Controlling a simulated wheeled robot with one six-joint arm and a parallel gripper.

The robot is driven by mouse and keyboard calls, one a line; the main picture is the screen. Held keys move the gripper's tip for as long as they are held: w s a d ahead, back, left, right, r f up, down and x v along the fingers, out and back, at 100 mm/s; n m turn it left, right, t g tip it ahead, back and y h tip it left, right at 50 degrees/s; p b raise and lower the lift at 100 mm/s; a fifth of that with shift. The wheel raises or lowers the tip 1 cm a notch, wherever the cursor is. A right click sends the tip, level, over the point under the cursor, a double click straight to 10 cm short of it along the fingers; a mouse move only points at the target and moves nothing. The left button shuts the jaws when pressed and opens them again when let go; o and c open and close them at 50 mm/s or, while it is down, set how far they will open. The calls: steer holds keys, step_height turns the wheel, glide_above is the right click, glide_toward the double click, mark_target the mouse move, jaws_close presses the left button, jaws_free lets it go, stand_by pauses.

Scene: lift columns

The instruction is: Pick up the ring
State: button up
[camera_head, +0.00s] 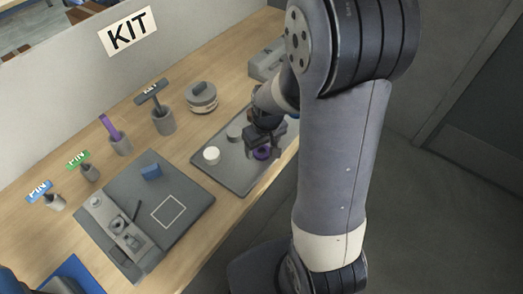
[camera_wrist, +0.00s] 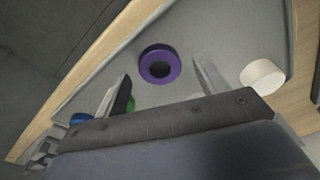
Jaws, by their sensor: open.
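The purple ring (camera_head: 262,153) lies on the grey tray (camera_head: 238,182) on the wooden bench. It also shows in the wrist view (camera_wrist: 160,64), flat, with a dark centre. My gripper (camera_wrist: 160,84) is open, and the ring appears between and beyond its two fingers in the wrist view. In the head view my gripper (camera_head: 265,143) is over the tray, close to the ring and partly covering it. The fingers appear apart from the ring; their exact height above it is hard to tell.
A white cylinder (camera_head: 212,155) stands on the tray and shows right of the fingers in the wrist view (camera_wrist: 263,77). Blue (camera_wrist: 80,118) and green (camera_wrist: 131,104) pieces are near the left finger. A dark board with a blue block (camera_head: 151,171) lies left of the tray.

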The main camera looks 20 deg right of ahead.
steer(key=shift+w+f, duration=0.1)
steer(key=shift+f, duration=0.55)
steer(key=c, duration=1.1)
